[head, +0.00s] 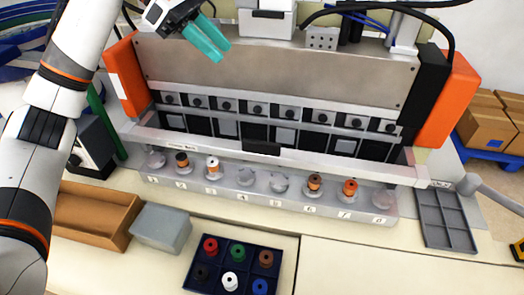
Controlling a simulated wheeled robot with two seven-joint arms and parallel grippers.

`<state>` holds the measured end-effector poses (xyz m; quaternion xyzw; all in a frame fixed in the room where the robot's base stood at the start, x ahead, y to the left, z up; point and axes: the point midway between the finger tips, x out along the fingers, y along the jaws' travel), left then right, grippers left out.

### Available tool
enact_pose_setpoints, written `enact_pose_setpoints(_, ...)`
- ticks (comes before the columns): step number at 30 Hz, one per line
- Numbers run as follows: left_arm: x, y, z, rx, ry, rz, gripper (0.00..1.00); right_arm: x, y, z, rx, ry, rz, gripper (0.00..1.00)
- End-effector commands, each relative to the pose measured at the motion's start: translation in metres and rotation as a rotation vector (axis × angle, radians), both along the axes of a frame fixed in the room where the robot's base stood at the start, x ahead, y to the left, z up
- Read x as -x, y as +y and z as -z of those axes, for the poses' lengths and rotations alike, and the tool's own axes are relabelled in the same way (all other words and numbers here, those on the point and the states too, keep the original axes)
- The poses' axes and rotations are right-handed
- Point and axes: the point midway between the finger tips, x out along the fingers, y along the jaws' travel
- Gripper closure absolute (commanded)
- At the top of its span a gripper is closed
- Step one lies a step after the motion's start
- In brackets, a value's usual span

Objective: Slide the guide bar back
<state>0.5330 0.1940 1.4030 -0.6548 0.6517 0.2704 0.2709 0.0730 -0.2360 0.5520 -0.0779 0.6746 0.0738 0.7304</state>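The guide bar (330,164) is a long pale bar that runs across the front of the machine, between the dark slots and the numbered row of spool seats. A black grip (262,149) sits near its middle. My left gripper (225,54), with two teal fingers, is high at the top of the head view, above the metal panel and well apart from the bar. It is empty. The fingers lie close together at a slant, and whether they touch is unclear. My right gripper is not in view.
The numbered rail (262,200) holds several spools, with some seats empty. In front are a dark tray (240,265) of coloured spools, a grey box (161,228) and a brown bin (92,214). A grey compartment tray (445,219) lies at right. Orange end panels (447,100) flank the machine.

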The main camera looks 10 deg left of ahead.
Motion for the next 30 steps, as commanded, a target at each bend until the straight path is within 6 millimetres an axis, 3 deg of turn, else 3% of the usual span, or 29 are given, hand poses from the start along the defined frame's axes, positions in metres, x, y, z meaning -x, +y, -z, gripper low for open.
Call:
enact_pose_setpoints(1, 0.000, 0.000, 0.019, 0.000, 0.000, 0.000, 0.65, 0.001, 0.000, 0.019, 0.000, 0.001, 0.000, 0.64)
enact_pose_setpoints(5, 0.000, 0.000, 0.050, 0.000, 0.001, 0.000, 0.65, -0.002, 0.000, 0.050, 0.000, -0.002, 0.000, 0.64)
enact_pose_setpoints(9, 0.000, 0.000, 0.094, 0.000, 0.001, 0.000, 0.65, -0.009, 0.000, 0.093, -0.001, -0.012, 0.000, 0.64)
enact_pose_setpoints(15, 0.000, 0.000, 0.133, 0.000, 0.000, 0.000, 0.65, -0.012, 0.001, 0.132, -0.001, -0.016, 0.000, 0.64)
enact_pose_setpoints(23, 0.000, -0.007, 0.145, -0.001, 0.003, 0.003, 0.65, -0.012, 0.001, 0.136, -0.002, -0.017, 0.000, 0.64)
enact_pose_setpoints(30, 0.000, -0.038, 0.175, -0.001, 0.003, 0.004, 0.65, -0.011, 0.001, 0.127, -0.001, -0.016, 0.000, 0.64)
